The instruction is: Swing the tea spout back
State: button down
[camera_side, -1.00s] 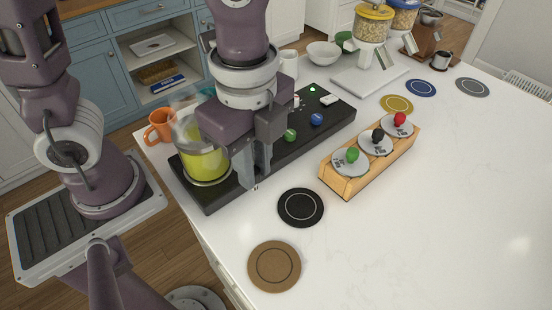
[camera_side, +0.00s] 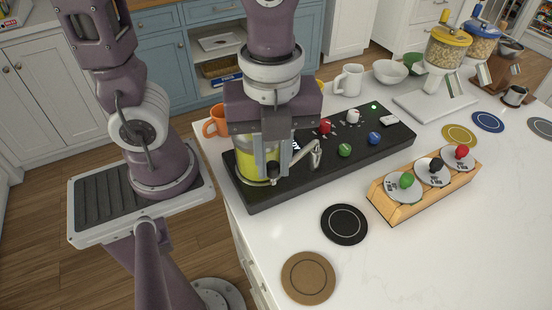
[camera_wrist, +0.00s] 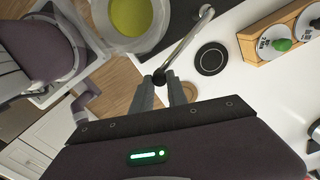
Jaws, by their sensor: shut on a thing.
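The silver tea spout (camera_side: 306,156) is a thin metal arm on the black machine (camera_side: 228,178). It slants from its upright post down to my gripper (camera_side: 266,172). In the wrist view the spout (camera_wrist: 186,42) runs from the upper right to a black tip (camera_wrist: 160,76) between my fingers. My gripper (camera_wrist: 161,84) is shut on that tip. The glass tea jar (camera_wrist: 128,18) with yellow-green liquid is just beyond my fingers; in the side view my gripper partly hides it. I cannot tell whether my fingers touch the jar.
An orange mug (camera_side: 216,122) stands behind the jar's left side. Green (camera_side: 344,150), blue (camera_side: 375,138) and red (camera_side: 325,126) knobs sit on the machine. A wooden rack (camera_side: 400,209) with three metal discs is to the right. Black (camera_side: 344,224) and brown (camera_side: 308,278) coasters lie in front.

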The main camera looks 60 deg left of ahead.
jog(key=shift+a, duration=0.1)
jog(key=c, duration=1.3)
grip_release()
notch_tip(320, 180, up, 7)
jog(key=shift+r, duration=0.1)
jog(key=a+n+t, duration=0.5)
jog(key=a+n, duration=0.4)
jog(key=n, duration=1.2)
jog(key=shift+s+a+r+n+t, duration=0.2)
jog(key=shift+s+r+n+t, duration=0.15)
jog(key=shift+s+n, duration=0.1)
